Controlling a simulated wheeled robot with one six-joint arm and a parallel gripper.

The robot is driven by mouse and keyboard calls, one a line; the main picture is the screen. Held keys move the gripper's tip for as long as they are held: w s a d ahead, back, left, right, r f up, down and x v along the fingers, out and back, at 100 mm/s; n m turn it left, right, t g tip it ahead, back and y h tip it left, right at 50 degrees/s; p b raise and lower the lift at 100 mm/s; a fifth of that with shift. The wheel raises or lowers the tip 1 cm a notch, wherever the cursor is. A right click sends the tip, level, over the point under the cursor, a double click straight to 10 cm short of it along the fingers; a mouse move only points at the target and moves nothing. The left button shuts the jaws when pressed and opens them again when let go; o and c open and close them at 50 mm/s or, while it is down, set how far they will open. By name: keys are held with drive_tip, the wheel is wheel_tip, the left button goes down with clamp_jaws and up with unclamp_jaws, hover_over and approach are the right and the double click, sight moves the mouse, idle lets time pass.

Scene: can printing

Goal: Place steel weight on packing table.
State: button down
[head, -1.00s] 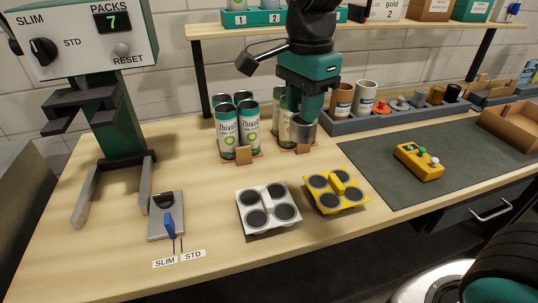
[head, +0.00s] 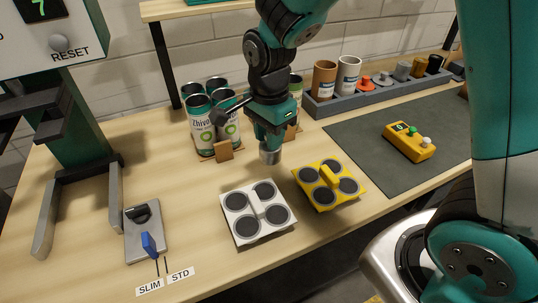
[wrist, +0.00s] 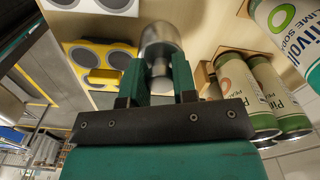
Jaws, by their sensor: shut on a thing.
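The steel weight (head: 270,156) is a short, shiny metal cylinder hanging below my gripper (head: 271,140). The gripper is shut on it, and the weight also shows between the fingers in the wrist view (wrist: 160,36). It is over the light wooden packing table (head: 185,205), behind the white and yellow four-pad holders. I cannot tell whether its underside touches the table.
Green-and-white cans (head: 201,125) stand to the left, behind a small wooden block. The white holder (head: 231,203) and yellow holder (head: 331,172) lie in front. A yellow button box (head: 409,143) sits on the dark mat.

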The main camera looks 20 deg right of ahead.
sight(269, 157)
drive_tip(key=shift+f, duration=3.1)
drive_tip(key=shift+f, duration=0.2)
drive_tip(key=c, duration=0.9)
unclamp_jaws()
drive_tip(key=shift+r, duration=0.15)
wheel_tip(269, 157, up, 12)
drive_tip(key=shift+f, duration=0.1)
drive_tip(key=s+a+r+n+y, duration=0.2)
drive_tip(key=s+r+n, duration=0.1)
drive_tip(key=s+n, duration=0.6)
drive_tip(key=s+a+r+n+y, duration=0.2)
drive_tip(key=s+n, duration=0.6)
drive_tip(key=n, duration=0.4)
drive_tip(key=shift+s+a+r+n, duration=0.2)
drive_tip(key=shift+s+r+n, duration=0.15)
drive_tip(key=shift+r, duration=0.25)
